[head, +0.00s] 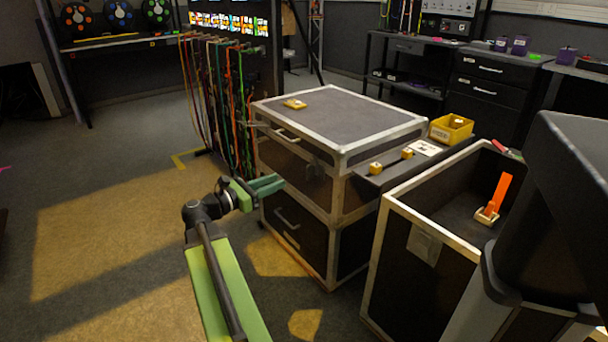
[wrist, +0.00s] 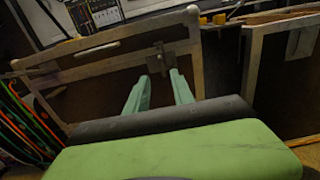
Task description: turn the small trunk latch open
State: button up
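The trunk is a dark case with pale metal edges (head: 345,150) in the head view. Its small latch (wrist: 158,60) is a grey metal piece on the front face near the upper right corner in the wrist view. In the head view, the latch (head: 316,166) is dim and its details are hard to make out. My gripper (head: 281,182) is in front of the trunk's front face, left of the latch. In the wrist view my gripper (wrist: 159,75) has its two teal fingers apart, with nothing between them. The latch appears just beyond the fingertips, apart from them.
A yellow block (head: 294,104) lies on the trunk lid. A handle (head: 285,135) is on its front, left of the latch. An open case (head: 385,262) with an orange-handled item stands at right. Cables (head: 225,100) hang at left. The floor at left is clear.

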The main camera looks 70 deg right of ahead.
aim_at(311, 169)
jog(key=x, duration=1.2)
jog(key=shift+d, duration=0.1)
jog(key=shift+c, duration=0.3)
grip_shut()
